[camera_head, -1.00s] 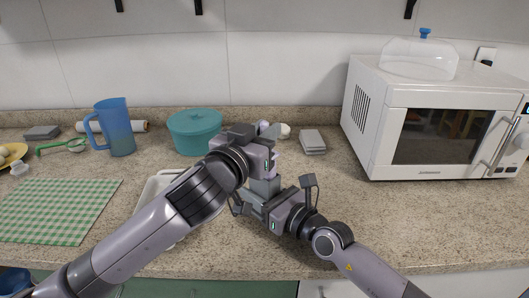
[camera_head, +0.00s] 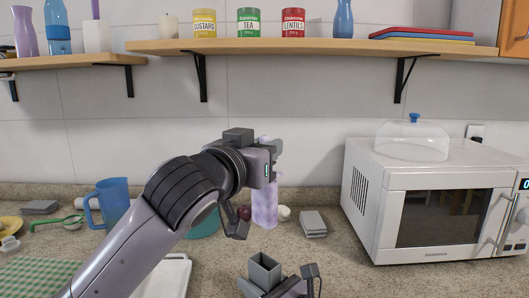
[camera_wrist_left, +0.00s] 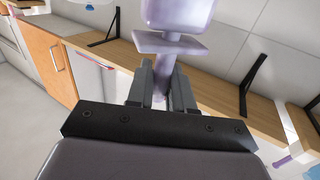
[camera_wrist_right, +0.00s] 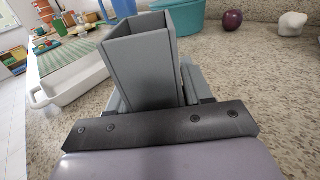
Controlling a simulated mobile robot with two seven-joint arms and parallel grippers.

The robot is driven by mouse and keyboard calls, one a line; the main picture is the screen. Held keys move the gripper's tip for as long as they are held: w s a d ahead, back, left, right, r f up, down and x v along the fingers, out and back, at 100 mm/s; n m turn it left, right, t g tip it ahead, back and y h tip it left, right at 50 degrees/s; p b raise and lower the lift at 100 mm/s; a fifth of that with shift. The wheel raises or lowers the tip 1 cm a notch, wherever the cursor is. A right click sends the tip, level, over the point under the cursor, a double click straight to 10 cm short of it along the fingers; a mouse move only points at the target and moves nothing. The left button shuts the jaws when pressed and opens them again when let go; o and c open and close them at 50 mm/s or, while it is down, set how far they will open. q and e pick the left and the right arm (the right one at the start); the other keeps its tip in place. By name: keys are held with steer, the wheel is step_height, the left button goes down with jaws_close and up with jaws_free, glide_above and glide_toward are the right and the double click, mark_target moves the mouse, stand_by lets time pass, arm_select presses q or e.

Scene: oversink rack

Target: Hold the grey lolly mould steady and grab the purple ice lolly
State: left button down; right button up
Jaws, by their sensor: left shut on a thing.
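The purple ice lolly (camera_head: 265,206) is pale and translucent. It hangs from my left gripper (camera_head: 271,165), which is shut on its stick. In the left wrist view the lolly (camera_wrist_left: 178,14) has a flat guard plate beyond the fingers. The lolly is clear of the grey lolly mould (camera_head: 264,270) and above it. The mould is an upright, open-topped square cup. In the right wrist view the mould (camera_wrist_right: 140,70) stands between the fingers of my right gripper (camera_wrist_right: 155,98), shut on it. The right gripper is mostly cut off at the bottom of the head view.
A white tray (camera_head: 172,278) lies left of the mould. A teal pot (camera_wrist_right: 207,15), a blue jug (camera_head: 113,203) and a grey box (camera_head: 312,223) stand behind. A white microwave (camera_head: 440,205) is at right. A wall shelf (camera_head: 330,46) with tins is above.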

steer(key=shift+o, duration=1.3)
steer(key=shift+s+d, duration=0.1)
